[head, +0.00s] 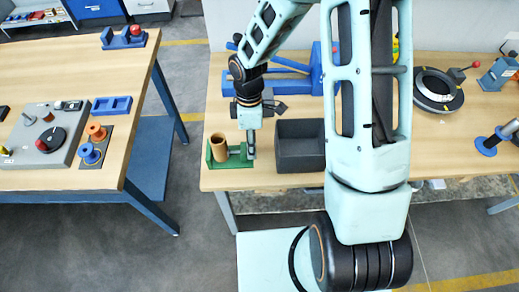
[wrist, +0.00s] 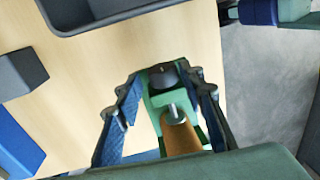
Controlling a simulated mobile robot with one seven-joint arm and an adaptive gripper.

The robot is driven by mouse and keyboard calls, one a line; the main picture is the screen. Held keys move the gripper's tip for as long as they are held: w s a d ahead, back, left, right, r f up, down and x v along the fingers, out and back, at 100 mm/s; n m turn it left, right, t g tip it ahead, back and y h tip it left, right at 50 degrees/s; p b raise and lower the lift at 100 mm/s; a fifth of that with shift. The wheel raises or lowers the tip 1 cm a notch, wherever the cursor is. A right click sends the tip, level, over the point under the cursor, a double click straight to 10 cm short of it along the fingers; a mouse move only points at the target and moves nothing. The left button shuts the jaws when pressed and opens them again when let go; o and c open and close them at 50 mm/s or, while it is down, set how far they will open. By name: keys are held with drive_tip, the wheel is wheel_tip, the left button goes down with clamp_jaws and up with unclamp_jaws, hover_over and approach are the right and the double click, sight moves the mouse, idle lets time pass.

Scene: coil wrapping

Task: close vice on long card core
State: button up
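The green vice (head: 232,162) stands near the front left edge of the middle bench. The brown card core (head: 218,146) stands upright in it, at its left end. In the wrist view the vice (wrist: 158,101) has a dark round knob (wrist: 164,76) and a metal screw, and the core (wrist: 180,138) lies beyond the screw toward the bottom. My gripper (head: 250,152) points down at the vice's right end. In the wrist view my gripper (wrist: 163,88) is open, with one finger each side of the knob. I cannot tell whether the jaw touches the core.
A dark open bin (head: 300,146) stands just right of my gripper. A blue fixture (head: 290,80) is behind, and a black ring (head: 438,90) lies at the right. The left bench (head: 75,85) holds a control panel and spools, across a floor gap.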

drive_tip(key=shift+s+f+t+b, duration=0.2)
drive_tip(key=shift+t+b, duration=0.2)
drive_tip(key=shift+b, duration=0.5)
drive_tip(key=t+b, duration=0.1)
drive_tip(key=b, duration=0.2)
drive_tip(key=shift+s, duration=0.15)
drive_tip(key=shift+s+r+t+b, duration=0.1)
drive_tip(key=shift+r+t+b, duration=0.15)
drive_tip(key=shift+t+b, duration=0.25)
drive_tip(key=b, duration=0.2)
drive_tip(key=shift+f+t+b, duration=0.3)
drive_tip(key=shift+f, duration=0.05)
drive_tip(key=shift+s+b, duration=0.1)
drive_tip(key=shift+b, duration=0.5)
drive_tip(key=t+b, duration=0.2)
drive_tip(key=b, duration=0.2)
drive_tip(key=shift+s+a+b, duration=0.1)
drive_tip(key=shift+s+b, duration=0.1)
drive_tip(key=shift+b, duration=0.15)
drive_tip(key=shift+r+b, duration=0.15)
drive_tip(key=shift+b, duration=0.3)
drive_tip(key=shift+r, duration=0.15)
